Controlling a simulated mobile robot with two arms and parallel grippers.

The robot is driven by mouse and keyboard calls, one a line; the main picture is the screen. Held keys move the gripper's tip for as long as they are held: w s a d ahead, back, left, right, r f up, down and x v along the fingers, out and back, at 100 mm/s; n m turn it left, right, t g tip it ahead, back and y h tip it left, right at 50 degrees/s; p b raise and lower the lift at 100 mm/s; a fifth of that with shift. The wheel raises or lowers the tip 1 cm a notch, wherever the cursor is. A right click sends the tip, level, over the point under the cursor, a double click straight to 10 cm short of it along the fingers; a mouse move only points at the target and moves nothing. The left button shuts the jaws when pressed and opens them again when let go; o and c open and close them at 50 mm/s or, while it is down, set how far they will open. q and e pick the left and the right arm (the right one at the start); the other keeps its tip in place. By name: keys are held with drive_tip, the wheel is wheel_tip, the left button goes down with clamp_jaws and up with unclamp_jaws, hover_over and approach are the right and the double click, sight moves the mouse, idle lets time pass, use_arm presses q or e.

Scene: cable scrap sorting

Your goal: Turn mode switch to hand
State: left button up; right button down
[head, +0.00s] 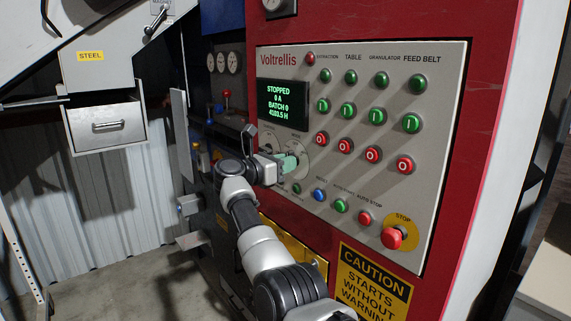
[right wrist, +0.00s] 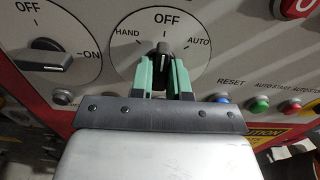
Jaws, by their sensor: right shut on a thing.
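The mode switch (right wrist: 163,50) is a black knob on a round white dial marked HAND at left, OFF at top and AUTO at right. Its pointer stands upright at OFF in the right wrist view. My right gripper (right wrist: 163,72) has its green fingers on both sides of the knob and is shut on it. In the head view the right gripper (head: 288,163) reaches the lower left of the grey control panel (head: 440,130), and it mostly hides the knob there. My left gripper is not in view.
Another black rotary switch (right wrist: 45,60), marked OFF and ON, sits just left of the dial. A blue RESET button (head: 319,195), green and red buttons and a red STOP button (head: 393,237) lie to the right. The panel display (head: 283,103) reads STOPPED.

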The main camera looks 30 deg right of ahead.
drive_tip(key=n, duration=0.9)
drive_tip(key=shift+n, duration=0.3)
idle(0.4)
drive_tip(key=shift+r, duration=0.1)
drive_tip(key=c, duration=1.1)
unclamp_jaws()
